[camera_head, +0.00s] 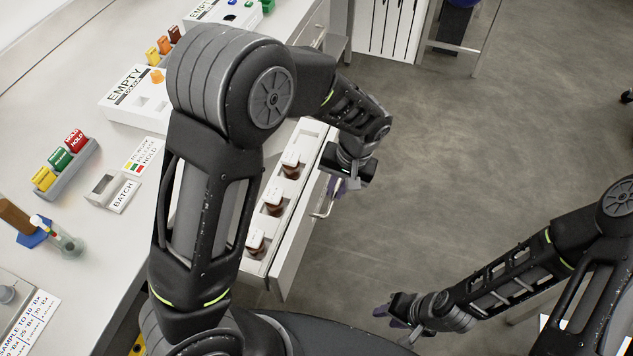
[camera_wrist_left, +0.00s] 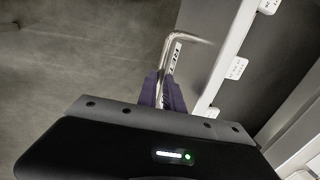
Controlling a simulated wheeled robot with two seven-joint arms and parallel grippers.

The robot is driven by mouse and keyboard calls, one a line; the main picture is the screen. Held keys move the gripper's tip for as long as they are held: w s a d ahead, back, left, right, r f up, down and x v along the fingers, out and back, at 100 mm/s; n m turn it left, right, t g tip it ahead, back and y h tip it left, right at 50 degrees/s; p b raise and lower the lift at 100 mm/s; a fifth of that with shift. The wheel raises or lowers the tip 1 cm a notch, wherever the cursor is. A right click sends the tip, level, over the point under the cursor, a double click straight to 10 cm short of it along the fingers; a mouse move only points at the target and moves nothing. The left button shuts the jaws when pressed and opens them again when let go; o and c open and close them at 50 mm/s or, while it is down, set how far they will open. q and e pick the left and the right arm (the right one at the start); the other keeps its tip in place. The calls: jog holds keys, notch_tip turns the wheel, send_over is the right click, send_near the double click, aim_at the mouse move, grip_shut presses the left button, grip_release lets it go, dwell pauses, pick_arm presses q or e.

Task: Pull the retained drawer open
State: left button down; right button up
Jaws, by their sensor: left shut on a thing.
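The drawer (camera_head: 291,250) stands pulled out from the bench, its white front facing right. Inside it stand several brown bottles with white labels or caps, such as one bottle (camera_head: 273,203) in the middle. Its metal bar handle (camera_head: 325,208) is on the front and also shows in the left wrist view (camera_wrist_left: 183,37). My left gripper (camera_head: 338,187) is shut on the handle, its purple fingers (camera_wrist_left: 164,92) around the bar. My left arm hides part of the drawer. My right gripper (camera_head: 388,316) is low at centre right, away from the drawer; its jaw opening is unclear.
On the bench are a white EMPTY box (camera_head: 133,98), a rack of yellow, green and red blocks (camera_head: 67,167), a BATCH holder (camera_head: 112,191) and a flask (camera_head: 68,243). The grey floor (camera_head: 480,140) right of the drawer is clear.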

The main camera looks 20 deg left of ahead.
pick_arm(q)
jog(key=shift+d, duration=0.45)
jog(key=c, duration=1.5)
grip_release()
jog(key=r, duration=0.2)
jog(key=d+r, duration=0.1)
jog(key=r, duration=0.4)
jog(key=shift+d+r, duration=0.2)
jog(key=shift+r, duration=0.15)
